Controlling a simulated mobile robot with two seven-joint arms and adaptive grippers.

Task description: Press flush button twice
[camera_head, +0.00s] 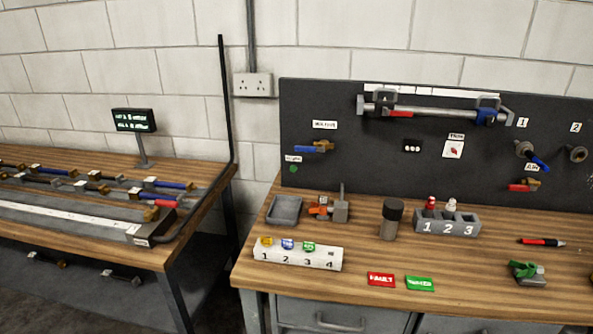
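A small round green button (293,169) sits low at the left end of the dark panel, under a small white label (293,158) that is too small to read surely. It may be the flush button; I see no other clear push button. Nothing touches it. Neither of my grippers is in view.
The dark panel (340,105) stands behind the right workbench (330,285). A blue-handled valve (316,147) is just above right of the button. A grey tray (284,209), an orange-and-grey device (328,207) and a dark-capped cylinder (391,218) stand in front.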

